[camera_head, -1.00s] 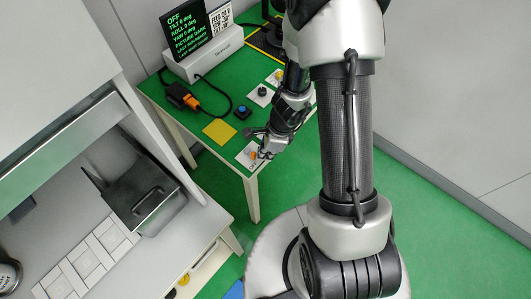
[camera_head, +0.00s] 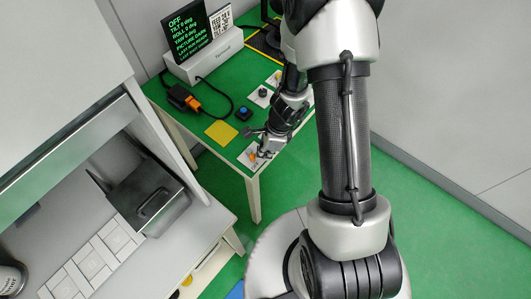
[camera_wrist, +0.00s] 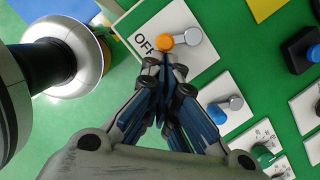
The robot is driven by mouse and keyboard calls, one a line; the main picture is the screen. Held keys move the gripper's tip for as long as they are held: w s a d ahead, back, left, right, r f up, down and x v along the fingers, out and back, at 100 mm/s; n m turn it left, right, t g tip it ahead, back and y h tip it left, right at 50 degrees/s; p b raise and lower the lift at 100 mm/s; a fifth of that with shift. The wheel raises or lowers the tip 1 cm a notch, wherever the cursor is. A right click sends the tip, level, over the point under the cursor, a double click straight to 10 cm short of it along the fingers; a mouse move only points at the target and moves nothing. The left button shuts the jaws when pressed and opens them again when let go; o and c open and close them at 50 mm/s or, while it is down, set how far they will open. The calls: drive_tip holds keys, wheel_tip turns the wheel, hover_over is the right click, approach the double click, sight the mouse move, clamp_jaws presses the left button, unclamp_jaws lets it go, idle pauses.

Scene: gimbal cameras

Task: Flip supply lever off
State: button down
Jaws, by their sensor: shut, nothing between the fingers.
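An orange-knobbed lever (camera_wrist: 165,42) lies on a white plate (camera_wrist: 190,62) marked OFF, its grey arm running right to a round pivot. The knob points toward the OFF lettering. My gripper (camera_wrist: 164,62) is shut and empty, its fingertips just below the orange knob; I cannot tell whether they touch it. In the head view the orange knob (camera_head: 252,157) shows at the front corner of the green table (camera_head: 195,131), beside my gripper (camera_head: 264,152). The display (camera_head: 188,33) at the table's back shows OFF as its top line.
In the wrist view, a blue-knobbed lever (camera_wrist: 217,113) and a green-knobbed one (camera_wrist: 262,152) sit on plates nearby. A black box with a blue button (camera_head: 243,113) and a yellow square (camera_head: 221,132) lie on the table.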

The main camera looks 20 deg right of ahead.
drive_tip(key=shift+w, duration=0.25)
drive_tip(key=shift+r, duration=0.1)
drive_tip(key=p+v, duration=0.9)
drive_tip(key=shift+s+r, duration=0.3)
drive_tip(key=shift+r, duration=0.1)
